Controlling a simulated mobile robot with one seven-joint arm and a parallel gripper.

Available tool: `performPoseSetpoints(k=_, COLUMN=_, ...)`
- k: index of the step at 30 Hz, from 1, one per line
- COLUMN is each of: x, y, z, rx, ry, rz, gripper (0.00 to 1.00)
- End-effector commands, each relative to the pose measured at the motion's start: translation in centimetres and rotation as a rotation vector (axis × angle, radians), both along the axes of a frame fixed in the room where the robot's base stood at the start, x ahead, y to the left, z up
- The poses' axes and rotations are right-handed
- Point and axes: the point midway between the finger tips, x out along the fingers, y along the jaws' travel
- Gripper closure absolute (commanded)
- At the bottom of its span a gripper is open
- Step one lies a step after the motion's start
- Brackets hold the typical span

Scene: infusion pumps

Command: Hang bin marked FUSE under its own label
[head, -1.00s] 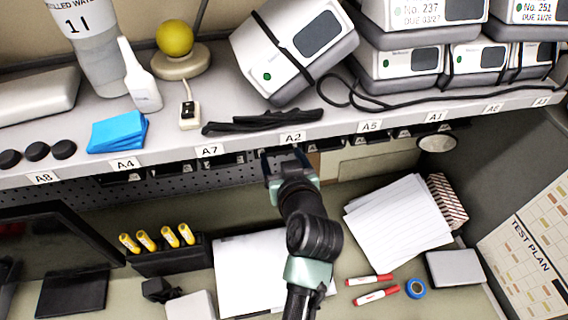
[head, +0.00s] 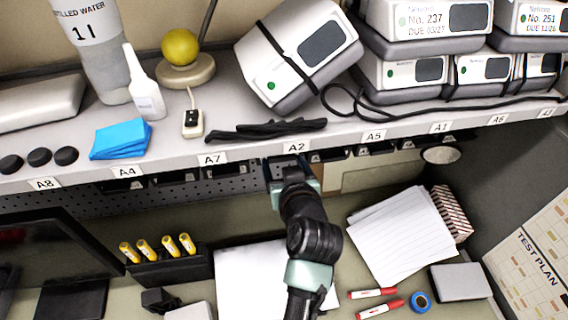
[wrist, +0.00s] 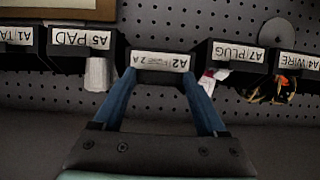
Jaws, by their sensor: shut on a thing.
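My gripper (wrist: 160,76) is shut on a dark bin (wrist: 160,78), its two blue fingers at the bin's sides. The bin's white label starts with A2 and appears upside down in the wrist view; its smaller print is too blurred to read fully. The bin is in line with the hanging row, between the A5 PAD bin (wrist: 82,52) and the A7 PLUG bin (wrist: 232,65). In the head view my gripper (head: 288,168) is just below the shelf edge, under the A2 shelf label (head: 297,147). My gripper hides the bin there, and whether it rests on its rail cannot be seen.
The A4 WIRE bin (wrist: 293,68) hangs beyond A7, and an A1 bin (wrist: 18,45) beyond A5. A perforated panel (wrist: 150,105) lies behind the row. The shelf (head: 225,110) above carries pumps and a black strap. Papers (head: 405,235) and markers lie on the desk below.

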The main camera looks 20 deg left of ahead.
Motion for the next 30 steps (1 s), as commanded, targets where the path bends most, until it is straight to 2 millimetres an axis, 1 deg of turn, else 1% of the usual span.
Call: performPoseSetpoints(k=30, x=0.0, y=0.0, z=-1.6, rx=0.001, ry=-0.002, rz=0.0, gripper=0.84)
